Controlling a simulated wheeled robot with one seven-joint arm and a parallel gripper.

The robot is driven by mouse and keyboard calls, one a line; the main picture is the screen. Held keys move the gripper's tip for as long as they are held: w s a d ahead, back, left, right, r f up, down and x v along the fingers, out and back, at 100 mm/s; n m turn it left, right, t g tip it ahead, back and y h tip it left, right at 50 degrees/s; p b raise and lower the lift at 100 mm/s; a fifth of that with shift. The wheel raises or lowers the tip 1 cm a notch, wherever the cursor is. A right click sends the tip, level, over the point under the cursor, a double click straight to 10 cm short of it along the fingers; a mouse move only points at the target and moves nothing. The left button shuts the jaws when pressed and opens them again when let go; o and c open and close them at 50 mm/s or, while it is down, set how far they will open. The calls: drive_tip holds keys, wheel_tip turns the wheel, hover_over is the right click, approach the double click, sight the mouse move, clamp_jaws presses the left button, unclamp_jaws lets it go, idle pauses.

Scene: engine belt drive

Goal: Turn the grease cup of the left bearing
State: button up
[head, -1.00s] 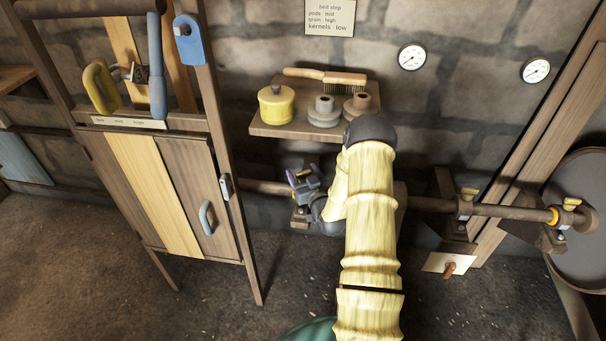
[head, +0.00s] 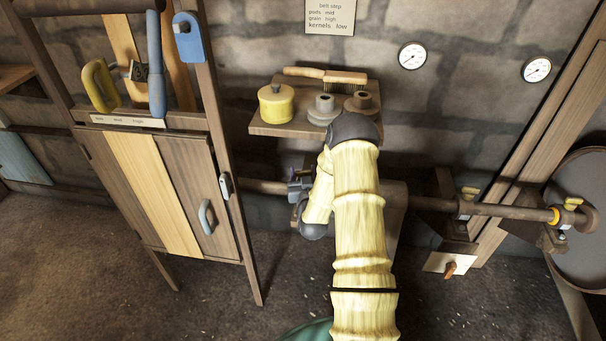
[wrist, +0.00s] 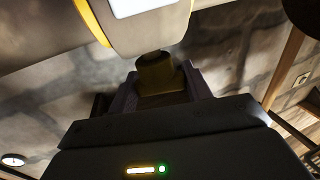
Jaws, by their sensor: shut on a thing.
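My gripper (head: 299,187) is at the left end of the shaft in the head view, partly hidden behind my arm. In the wrist view its two dark fingers (wrist: 158,97) are shut on a dull yellow-brown grease cup (wrist: 157,70), whose rounded end shows between and beyond them. The left bearing and the cup are hidden by my arm and gripper in the head view. A pale cylinder (wrist: 150,32) with a yellow band lies close past the cup in the wrist view; I cannot tell which part it is.
The shaft (head: 425,203) runs right to a bearing with a brass-coloured grease cup (head: 469,191). A shelf (head: 285,129) above holds a yellow tin (head: 276,103), spools and a brush (head: 326,76). A wooden cabinet (head: 185,190) stands left.

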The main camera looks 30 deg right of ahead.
drive_tip(key=shift+m+g+h, duration=1)
drive_tip(key=shift+m+h, duration=0.5)
drive_tip(key=shift+h, duration=0.6)
drive_tip(key=o, duration=1)
drive_tip(key=b+v, duration=0.1)
drive_tip(key=v, duration=1.6)
drive_tip(key=shift+a, duration=0.3)
